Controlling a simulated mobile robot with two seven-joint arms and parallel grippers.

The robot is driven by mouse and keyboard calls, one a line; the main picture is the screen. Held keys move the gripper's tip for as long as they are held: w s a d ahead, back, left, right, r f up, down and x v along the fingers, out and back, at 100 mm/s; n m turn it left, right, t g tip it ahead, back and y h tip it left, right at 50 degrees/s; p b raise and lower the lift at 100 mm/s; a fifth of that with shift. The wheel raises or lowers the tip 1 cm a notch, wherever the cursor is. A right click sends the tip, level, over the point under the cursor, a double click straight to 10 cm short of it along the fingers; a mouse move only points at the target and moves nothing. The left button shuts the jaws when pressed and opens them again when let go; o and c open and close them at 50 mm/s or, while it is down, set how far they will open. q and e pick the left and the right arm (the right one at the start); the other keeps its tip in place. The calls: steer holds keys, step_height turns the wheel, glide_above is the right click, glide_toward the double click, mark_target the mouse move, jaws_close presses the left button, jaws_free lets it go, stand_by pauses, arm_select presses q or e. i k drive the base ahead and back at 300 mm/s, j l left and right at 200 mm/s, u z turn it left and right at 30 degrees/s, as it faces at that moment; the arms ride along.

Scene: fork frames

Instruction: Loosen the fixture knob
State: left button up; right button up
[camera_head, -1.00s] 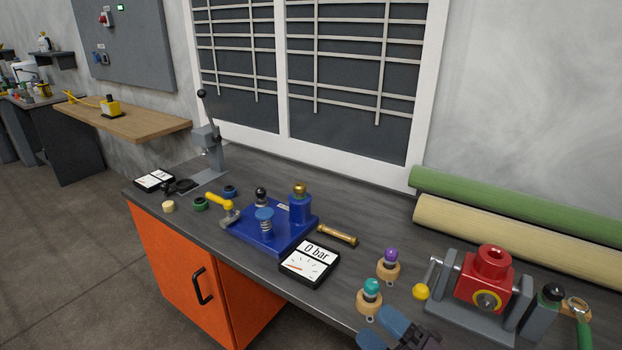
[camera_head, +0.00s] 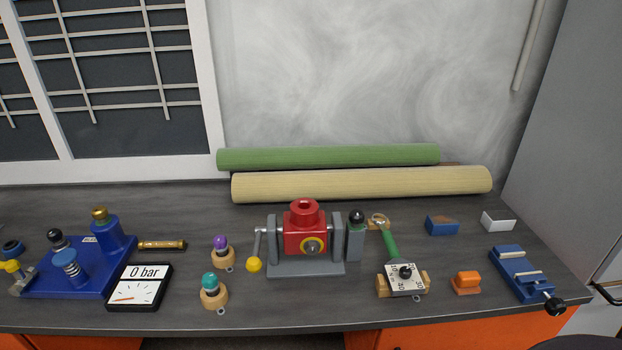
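A grey fixture (camera_head: 292,268) stands mid-bench and carries a red block (camera_head: 305,235) with a brass-ringed round port on its front. A black ball-shaped knob (camera_head: 357,217) tops the grey post (camera_head: 355,242) at its right. A crank with a yellow ball (camera_head: 254,264) hangs on its left side. At the right bench end is a blue clamp-like fixture (camera_head: 522,275) with a black knob (camera_head: 555,306) at its front end. Which knob is the task's fixture knob is not clear from the view. Neither of my grippers is in view.
A blue pump-like unit (camera_head: 80,265) and a gauge reading 0 bar (camera_head: 137,287) are at left. Purple (camera_head: 221,243) and teal (camera_head: 209,282) knobs stand on wooden bases. A dial plate (camera_head: 403,280) and orange block (camera_head: 466,281) lie right of centre. Rolls (camera_head: 360,185) line the wall.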

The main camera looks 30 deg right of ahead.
mark_target(356, 216)
steer(key=z, duration=1.3)
